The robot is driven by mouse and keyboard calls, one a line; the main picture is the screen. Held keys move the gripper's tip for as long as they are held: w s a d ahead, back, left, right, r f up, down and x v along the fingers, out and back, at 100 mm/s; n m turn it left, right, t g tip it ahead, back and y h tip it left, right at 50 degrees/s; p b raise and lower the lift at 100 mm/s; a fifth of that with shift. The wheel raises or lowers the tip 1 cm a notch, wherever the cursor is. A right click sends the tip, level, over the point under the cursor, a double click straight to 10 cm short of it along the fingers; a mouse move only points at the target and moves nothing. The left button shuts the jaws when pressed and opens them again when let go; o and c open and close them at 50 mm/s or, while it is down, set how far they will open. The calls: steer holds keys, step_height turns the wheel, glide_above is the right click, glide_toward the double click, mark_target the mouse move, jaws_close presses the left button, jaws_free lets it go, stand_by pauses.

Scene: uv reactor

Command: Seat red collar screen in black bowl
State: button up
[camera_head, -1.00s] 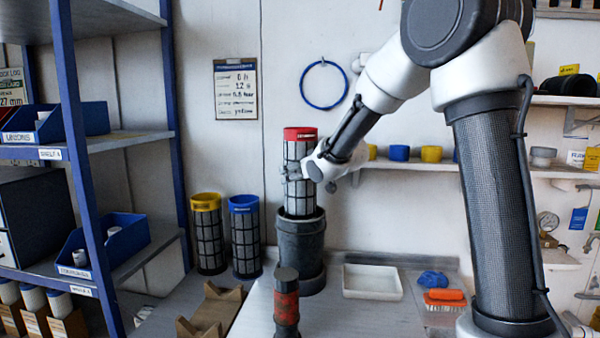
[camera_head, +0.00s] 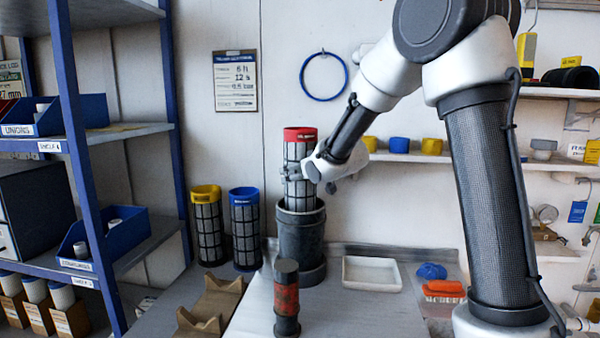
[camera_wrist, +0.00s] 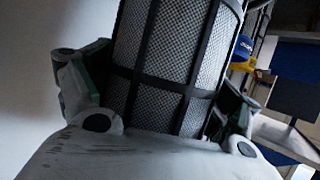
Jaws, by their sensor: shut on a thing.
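The red collar screen (camera_head: 300,150) is a tall mesh cylinder with a dark grid and a red top band. It stands upright, with its lower end inside the mouth of the black bowl (camera_head: 302,240), and most of its height shows above the rim. My gripper (camera_head: 300,172) is shut on the screen's side, between the red collar and the rim. In the wrist view its two fingers clasp the mesh body (camera_wrist: 170,60) from both sides. The screen's bottom end is hidden in the bowl, so I cannot tell how deep it sits.
A yellow-collared screen (camera_head: 207,225) and a blue-collared screen (camera_head: 244,228) stand left of the bowl. A red and black cylinder (camera_head: 286,300) stands in front. A white tray (camera_head: 372,273) and an orange brush (camera_head: 443,289) lie right. A blue-posted shelf (camera_head: 85,160) bounds the left side.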

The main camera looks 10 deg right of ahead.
steer(key=shift+f, duration=3.75)
steer(key=o, duration=1)
steer(key=shift+o, duration=0.2)
steer(key=shift+s, duration=0.1)
glide_toward(300, 196)
steer(key=w, duration=0.1)
steer(key=w+d, duration=0.1)
steer(key=w+f, duration=0.1)
steer(key=shift+w+d, duration=0.15)
steer(key=shift+d, duration=0.15)
